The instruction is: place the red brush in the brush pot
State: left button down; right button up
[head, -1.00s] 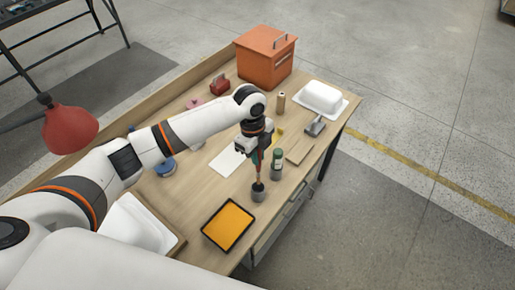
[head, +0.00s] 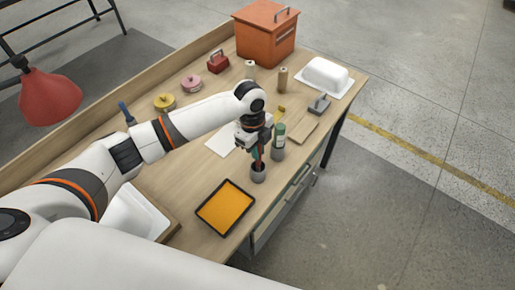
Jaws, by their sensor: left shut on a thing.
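The red brush (head: 259,157) is upright in my left gripper (head: 256,150), which is shut on it. Only a short stretch of its reddish handle shows under the fingers. The brush pot (head: 258,174) is a small grey cup near the front edge of the bench, right below the gripper. The brush's lower end is inside the pot's mouth, and its bristles are hidden. I cannot tell whether it touches the bottom. My right gripper is not in view.
An orange tray (head: 226,208) lies in front of the pot. A white sheet (head: 219,141), a board (head: 303,131) and a grey float (head: 319,104) lie nearby. An orange box (head: 265,38) stands behind.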

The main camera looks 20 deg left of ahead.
pick_arm(q)
jog(key=c, duration=1.3)
grip_release()
jog(key=shift+w+a, duration=0.15)
jog(key=shift+a, duration=0.45)
jog(key=shift+p, duration=0.3)
